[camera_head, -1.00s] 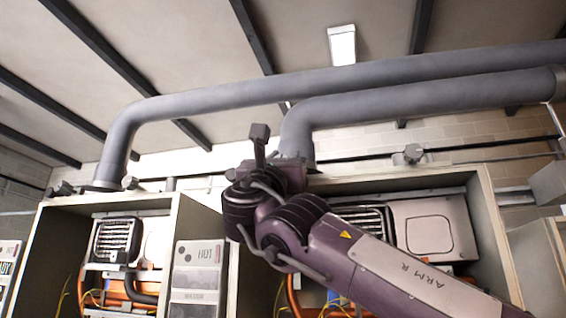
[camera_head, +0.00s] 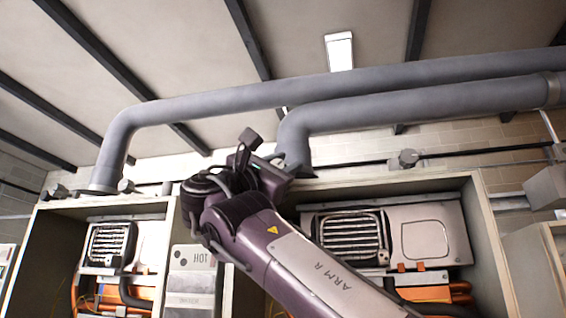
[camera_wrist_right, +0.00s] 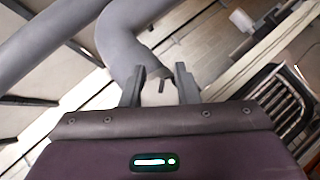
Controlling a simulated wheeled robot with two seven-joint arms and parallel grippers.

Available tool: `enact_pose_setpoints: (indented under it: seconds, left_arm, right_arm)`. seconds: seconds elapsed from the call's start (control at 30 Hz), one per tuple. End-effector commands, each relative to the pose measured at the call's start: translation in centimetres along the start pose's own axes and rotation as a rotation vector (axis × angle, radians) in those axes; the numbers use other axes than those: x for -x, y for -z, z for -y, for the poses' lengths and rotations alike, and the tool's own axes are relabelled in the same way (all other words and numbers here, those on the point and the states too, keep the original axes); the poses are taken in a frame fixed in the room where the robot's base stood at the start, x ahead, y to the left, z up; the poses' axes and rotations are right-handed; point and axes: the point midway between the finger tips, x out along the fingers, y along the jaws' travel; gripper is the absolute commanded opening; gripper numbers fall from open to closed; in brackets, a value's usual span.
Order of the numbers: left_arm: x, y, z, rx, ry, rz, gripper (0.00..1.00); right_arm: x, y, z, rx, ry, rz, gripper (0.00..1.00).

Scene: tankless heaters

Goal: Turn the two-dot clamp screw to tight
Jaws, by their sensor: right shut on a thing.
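The grey flue pipe (camera_head: 292,130) comes down onto the top of the right heater cabinet, and the clamp area is at its foot. My right gripper (camera_head: 281,160) reaches to this foot from the left, with its arm coming up from the lower right. In the right wrist view its two dark fingers (camera_wrist_right: 157,72) stand on either side of a small pale clamp screw (camera_wrist_right: 158,92) with a dark tab, beside the pipe. They are shut on it. Its dot marks cannot be made out. My left gripper is not in view.
Another pipe foot with small dark knobs (camera_head: 125,186) stands on the left cabinet. Open cabinets hold heater units with grilles (camera_head: 352,237).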

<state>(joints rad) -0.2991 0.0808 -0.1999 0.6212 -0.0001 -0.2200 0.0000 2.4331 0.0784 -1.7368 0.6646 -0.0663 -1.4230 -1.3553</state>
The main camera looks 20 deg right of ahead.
Motion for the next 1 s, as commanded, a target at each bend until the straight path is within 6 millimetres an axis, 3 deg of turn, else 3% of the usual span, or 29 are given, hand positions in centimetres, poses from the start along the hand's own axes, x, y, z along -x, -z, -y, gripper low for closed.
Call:
enact_pose_setpoints:
  seconds: [0.37,0.4,0.53,0.83,1.0]
  left_arm:
    - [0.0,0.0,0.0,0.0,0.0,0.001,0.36]
    - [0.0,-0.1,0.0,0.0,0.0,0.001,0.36]
    - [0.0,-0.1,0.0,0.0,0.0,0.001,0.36]
    - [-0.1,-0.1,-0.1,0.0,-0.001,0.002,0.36]
    - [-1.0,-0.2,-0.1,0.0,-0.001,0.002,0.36]
  right_arm:
    - [0.0,-0.1,0.0,-0.005,0.002,0.0,0.05]
    - [0.0,-0.1,0.0,-0.005,0.002,0.0,0.32]
    - [0.0,-0.1,0.0,-0.004,0.002,0.0,0.49]
    - [0.1,0.0,0.0,-0.003,0.002,0.0,0.49]
    - [1.4,0.2,0.1,-0.005,0.0,0.0,0.49]
